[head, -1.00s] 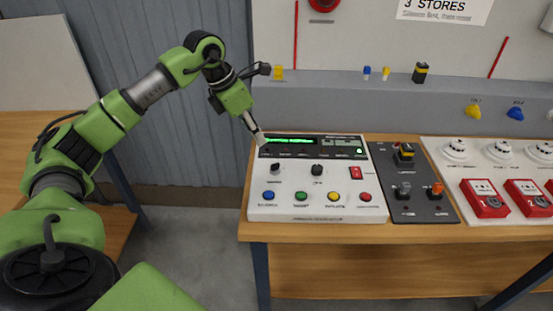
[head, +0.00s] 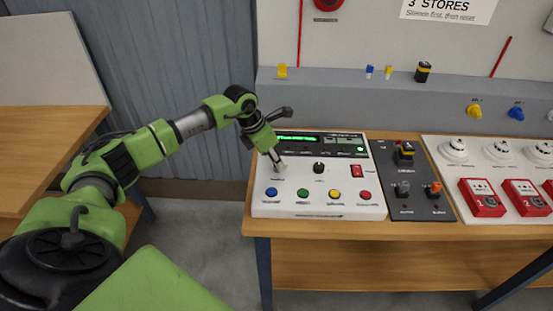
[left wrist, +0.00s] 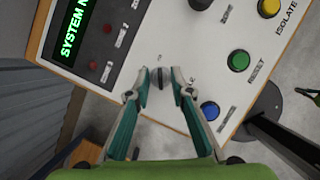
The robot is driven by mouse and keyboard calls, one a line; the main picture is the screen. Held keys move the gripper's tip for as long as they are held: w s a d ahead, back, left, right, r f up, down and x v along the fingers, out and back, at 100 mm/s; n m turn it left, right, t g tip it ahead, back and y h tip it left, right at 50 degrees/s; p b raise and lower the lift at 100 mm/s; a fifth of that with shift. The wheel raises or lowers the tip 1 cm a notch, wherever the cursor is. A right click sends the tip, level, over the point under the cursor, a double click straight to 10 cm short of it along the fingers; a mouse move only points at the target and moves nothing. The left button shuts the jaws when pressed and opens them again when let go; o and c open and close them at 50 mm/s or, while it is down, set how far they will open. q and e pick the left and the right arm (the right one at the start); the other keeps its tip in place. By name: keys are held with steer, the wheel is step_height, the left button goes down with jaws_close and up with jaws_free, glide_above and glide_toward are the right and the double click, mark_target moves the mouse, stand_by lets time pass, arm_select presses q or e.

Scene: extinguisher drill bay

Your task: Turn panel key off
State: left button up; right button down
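The white control panel (head: 340,208) lies on the wooden bench. Its left rotary key switch, the dark knob (left wrist: 160,79), sits between my left fingertips in the left wrist view. My left gripper (head: 279,165) points down at that knob and hides it in the head view; it also shows in the left wrist view (left wrist: 160,74). The fingers are apart, one on each side of the knob; firm contact is not clear. A second black knob (head: 318,168) is to the right. The green display (head: 297,139) is lit.
Blue (head: 271,192), green (head: 303,194), yellow (head: 334,196) and red (head: 365,195) buttons line the panel's front. A red rocker switch (head: 356,171) is at its right. A dark switch plate (head: 420,205) adjoins it. The bench (head: 330,231) ends just left of the panel.

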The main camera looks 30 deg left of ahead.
arm_select(q)
jaws_close()
steer(key=n+b, duration=0.1)
steer(key=n, duration=0.1)
steer(key=shift+d+n+t+y, duration=0.1)
steer(key=shift+n+t+y, duration=0.2)
steer(key=shift+y, duration=0.1)
steer(key=n+y+b, duration=0.1)
steer(key=n, duration=0.1)
steer(key=shift+d+f+n+b, duration=0.1)
steer(key=shift+n+b, duration=0.2)
steer(key=shift+n, duration=0.1)
steer(key=n+y+b, duration=0.1)
steer(key=n+b, duration=0.1)
steer(key=n, duration=0.1)
steer(key=shift+d, duration=0.1)
steer(key=shift+n+y+b, duration=0.8)
steer(key=shift+n+b, duration=0.15)
steer(key=shift+n, duration=0.75)
